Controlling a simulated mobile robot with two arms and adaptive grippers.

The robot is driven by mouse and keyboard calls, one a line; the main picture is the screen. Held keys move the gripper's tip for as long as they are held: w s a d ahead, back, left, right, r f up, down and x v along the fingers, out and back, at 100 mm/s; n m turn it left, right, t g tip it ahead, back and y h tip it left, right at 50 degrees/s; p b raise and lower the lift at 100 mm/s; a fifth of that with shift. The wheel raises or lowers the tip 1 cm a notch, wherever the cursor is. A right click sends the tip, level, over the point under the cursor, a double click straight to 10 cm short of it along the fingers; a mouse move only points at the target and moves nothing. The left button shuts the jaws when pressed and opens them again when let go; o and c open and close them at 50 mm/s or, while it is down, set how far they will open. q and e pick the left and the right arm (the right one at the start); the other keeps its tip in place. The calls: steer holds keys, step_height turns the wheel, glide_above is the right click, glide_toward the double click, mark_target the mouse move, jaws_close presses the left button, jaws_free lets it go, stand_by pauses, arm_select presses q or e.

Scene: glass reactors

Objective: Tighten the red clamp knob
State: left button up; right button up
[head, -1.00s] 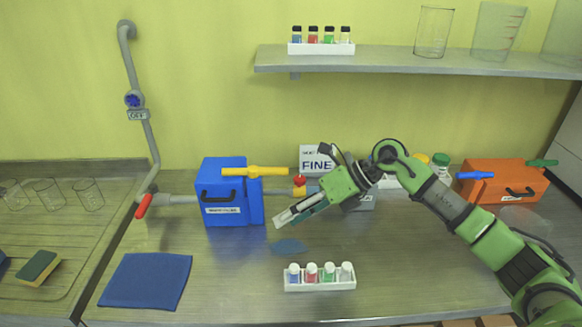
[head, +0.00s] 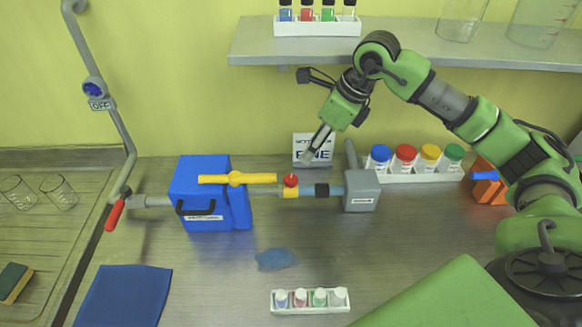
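The red clamp knob (head: 291,180) sits on top of a small yellow clamp (head: 291,192). The clamp is around the pipe between the blue box (head: 200,190) and the grey box (head: 362,190). My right gripper (head: 308,158) points down and left, above and slightly right of the knob in the picture, apart from it. It holds nothing that I can see; its fingers are seen edge-on, so their gap is unclear. My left gripper is not in view.
A yellow valve handle (head: 236,179) lies close left of the knob. A rack of colour-capped jars (head: 415,175) stands right of the grey box. A shelf (head: 400,46) overhangs the back. A white vial rack (head: 310,308) is in front; the bench between is mostly clear.

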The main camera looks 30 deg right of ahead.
mark_target(291, 178)
steer(key=p+x, duration=0.4)
steer(key=x, duration=0.8)
steer(key=shift+w+a+f+p, duration=0.1)
steer(key=shift+w+f+p, duration=0.05)
steer(key=shift+f+p, duration=0.2)
steer(key=shift+a+f, duration=0.1)
steer(key=shift+f, duration=0.2)
steer(key=shift+w, duration=0.1)
steer(key=shift+c, duration=0.7)
steer(key=c, duration=0.9)
